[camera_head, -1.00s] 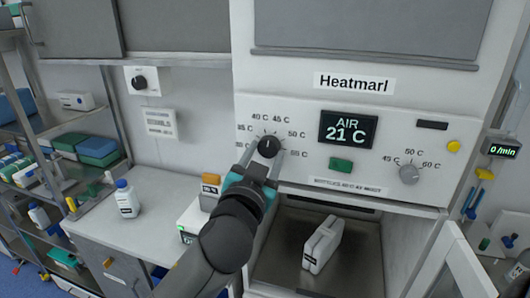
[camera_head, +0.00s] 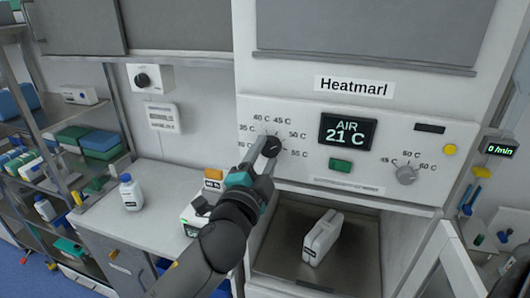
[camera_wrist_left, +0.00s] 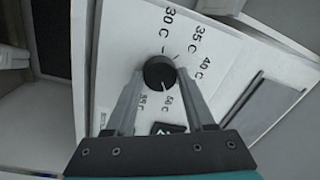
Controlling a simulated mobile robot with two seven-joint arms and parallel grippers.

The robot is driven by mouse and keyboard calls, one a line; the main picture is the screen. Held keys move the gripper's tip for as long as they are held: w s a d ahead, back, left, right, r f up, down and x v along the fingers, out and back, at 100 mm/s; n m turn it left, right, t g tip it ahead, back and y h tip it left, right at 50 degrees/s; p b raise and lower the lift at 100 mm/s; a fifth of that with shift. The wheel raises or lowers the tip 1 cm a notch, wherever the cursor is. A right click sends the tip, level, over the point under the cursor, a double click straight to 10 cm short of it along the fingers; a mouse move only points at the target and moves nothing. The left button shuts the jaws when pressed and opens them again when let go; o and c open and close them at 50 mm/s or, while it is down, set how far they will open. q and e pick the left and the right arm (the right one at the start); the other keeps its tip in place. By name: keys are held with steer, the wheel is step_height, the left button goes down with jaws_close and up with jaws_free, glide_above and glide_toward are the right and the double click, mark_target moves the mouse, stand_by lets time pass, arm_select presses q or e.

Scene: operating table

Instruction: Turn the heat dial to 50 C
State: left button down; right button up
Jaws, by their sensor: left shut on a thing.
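The heat dial (camera_head: 273,146) is a round black knob on the left of the white Heatmarl panel, with printed temperatures around it. My left gripper (camera_head: 268,150) is at the dial, shut on it, with one finger on each side. In the left wrist view the dial (camera_wrist_left: 160,72) sits between the fingertips (camera_wrist_left: 161,80). A white mark on its lower edge points toward the label that reads 50 C (camera_wrist_left: 168,104). The 45 C label is hidden behind a finger there. My right gripper is not in view.
The display (camera_head: 347,132) reads AIR 21 C, with a green button (camera_head: 340,165) below it. A second, grey dial (camera_head: 405,174) is at the right. An open chamber below holds a white container (camera_head: 322,238). A white bottle (camera_head: 130,193) stands on the left counter.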

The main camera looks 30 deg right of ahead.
arm_select(q)
steer(key=shift+m, duration=0.5)
steer(key=shift+c, duration=1.3)
jaws_free()
steer(key=shift+a, duration=0.1)
steer(key=b+v, duration=0.2)
steer(key=v, duration=1.3)
steer(key=shift+a, duration=0.1)
